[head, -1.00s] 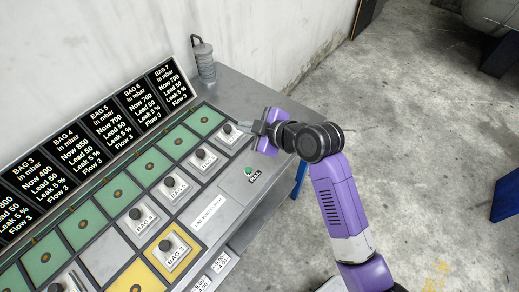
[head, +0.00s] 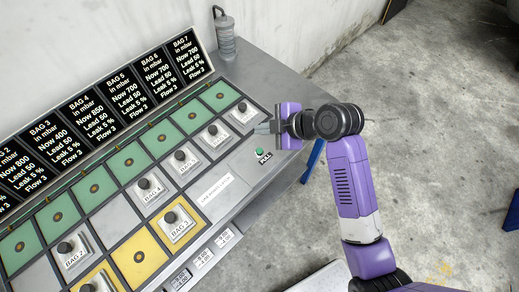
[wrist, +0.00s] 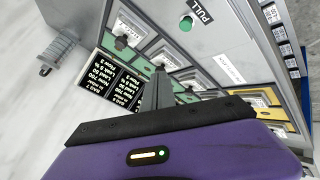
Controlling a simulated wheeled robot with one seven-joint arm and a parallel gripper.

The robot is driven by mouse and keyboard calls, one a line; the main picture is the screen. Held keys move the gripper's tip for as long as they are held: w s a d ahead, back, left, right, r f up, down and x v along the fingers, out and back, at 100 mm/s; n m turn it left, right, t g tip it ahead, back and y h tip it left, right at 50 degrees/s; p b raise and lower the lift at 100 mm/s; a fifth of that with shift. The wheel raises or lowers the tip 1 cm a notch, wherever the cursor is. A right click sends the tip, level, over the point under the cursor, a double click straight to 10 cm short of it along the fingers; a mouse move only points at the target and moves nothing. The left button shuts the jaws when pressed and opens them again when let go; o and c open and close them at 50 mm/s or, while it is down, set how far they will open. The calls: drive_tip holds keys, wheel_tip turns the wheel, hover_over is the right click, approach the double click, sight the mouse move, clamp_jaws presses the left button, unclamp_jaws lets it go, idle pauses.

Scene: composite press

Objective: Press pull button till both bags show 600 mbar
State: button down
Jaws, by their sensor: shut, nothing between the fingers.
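The green PULL button (head: 260,152) sits on the grey front strip of the console, right of the bag knobs. It also shows in the wrist view (wrist: 186,24), beyond the fingertips. My gripper (head: 259,128) is shut and empty above the panel, between the BAG 7 knob (head: 243,107) and the button. In the wrist view its closed fingers (wrist: 158,84) stand apart from the button. The display row (head: 110,108) reads Now 800 for BAG 2, 400 for BAG 3, 850 for BAG 4, and 700 for BAG 5, BAG 6 and BAG 7.
Several black knobs, such as the BAG 3 knob (head: 171,217), stand up from the panel. A grey cylinder (head: 224,36) stands at the console's back corner by the wall (head: 290,40). Concrete floor (head: 440,130) lies open to the right.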

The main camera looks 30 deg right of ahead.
sight(262, 152)
drive_tip(key=shift+f+b, duration=3.3)
drive_tip(key=shift+f, duration=0.9)
drive_tip(key=shift+f, duration=0.1)
drive_tip(key=shift+f, duration=0.3)
drive_tip(key=shift+f+b, duration=0.6)
drive_tip(key=shift+f, duration=0.05)
drive_tip(key=shift+r, duration=0.15)
drive_tip(key=shift+r+p, duration=0.9)
drive_tip(key=shift+r+p, duration=2.15)
drive_tip(key=shift+r, duration=0.4)
